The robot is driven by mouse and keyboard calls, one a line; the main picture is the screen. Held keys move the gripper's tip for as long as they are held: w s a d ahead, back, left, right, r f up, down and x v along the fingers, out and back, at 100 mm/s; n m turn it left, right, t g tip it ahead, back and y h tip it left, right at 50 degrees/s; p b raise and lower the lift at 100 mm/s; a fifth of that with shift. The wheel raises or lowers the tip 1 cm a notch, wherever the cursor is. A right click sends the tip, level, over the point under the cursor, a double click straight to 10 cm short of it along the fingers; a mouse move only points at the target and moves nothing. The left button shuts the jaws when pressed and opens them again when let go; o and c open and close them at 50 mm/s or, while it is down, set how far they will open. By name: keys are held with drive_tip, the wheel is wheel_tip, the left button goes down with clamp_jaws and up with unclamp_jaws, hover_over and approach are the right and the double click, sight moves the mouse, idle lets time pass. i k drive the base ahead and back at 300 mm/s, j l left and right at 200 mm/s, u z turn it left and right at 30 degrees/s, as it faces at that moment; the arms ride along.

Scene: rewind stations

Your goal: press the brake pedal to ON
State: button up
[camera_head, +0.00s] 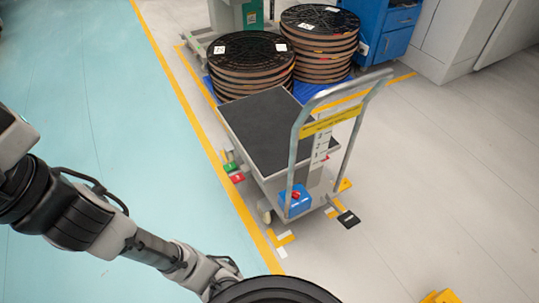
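A grey platform cart (268,130) with a dark top and a tall metal push handle (296,130) stands in the middle of the head view. Small green (230,167) and red (237,178) parts show low at its left side. I cannot tell for certain whether they are the brake pedal or which position it is in. A blue box (294,203) with a red part on top sits at the handle end. My arm reaches in from the left to the bottom edge. My gripper's fingers are not visible.
Two stacks of dark discs (250,50) stand behind the cart, with a blue cabinet (388,30) beyond. Yellow tape (185,90) runs along the cart's left. The turquoise floor at left and grey floor at right are mostly clear.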

sight(235, 175)
drive_tip(key=i+j, duration=0.1)
drive_tip(key=i, duration=0.45)
drive_tip(key=i+j, duration=0.1)
drive_tip(key=i, duration=0.4)
drive_tip(key=l+z, duration=0.05)
